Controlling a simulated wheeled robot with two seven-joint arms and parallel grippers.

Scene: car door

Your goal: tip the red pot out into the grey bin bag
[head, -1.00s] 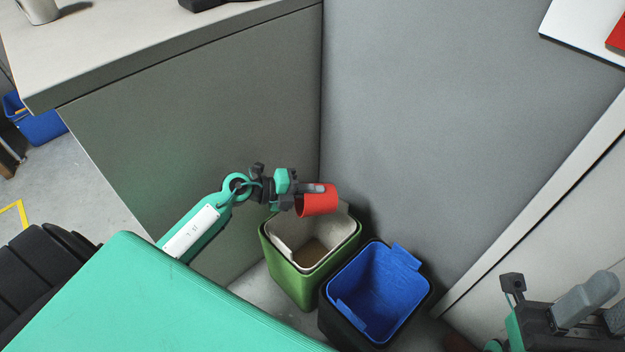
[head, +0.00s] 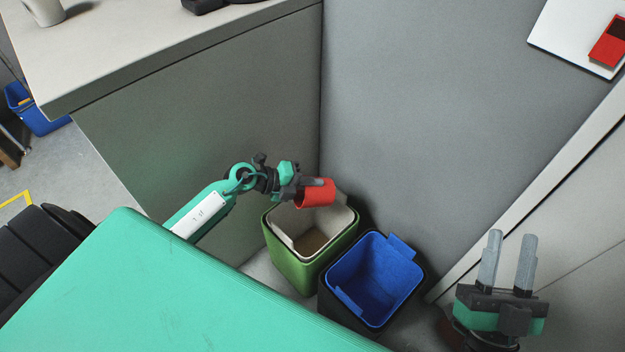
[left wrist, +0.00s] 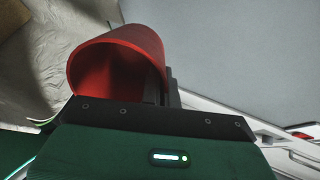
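My left gripper (head: 309,187) is shut on the red pot (head: 318,195) and holds it tipped on its side above the green bin (head: 293,268). That bin is lined with a pale grey bag (head: 342,222), with something brown at its bottom. In the left wrist view the red pot (left wrist: 118,58) shows its open mouth and a dark inside; I cannot see whether anything is in it. The grey bag (left wrist: 62,60) shows behind it at the left. My right gripper (head: 511,240) is open and empty at the lower right, its fingers pointing up.
A black bin with a blue liner (head: 374,278) stands close to the right of the green bin. Grey panels (head: 425,110) rise behind both bins. A counter (head: 130,50) is at the upper left. A white board with a red box (head: 607,45) is at the upper right.

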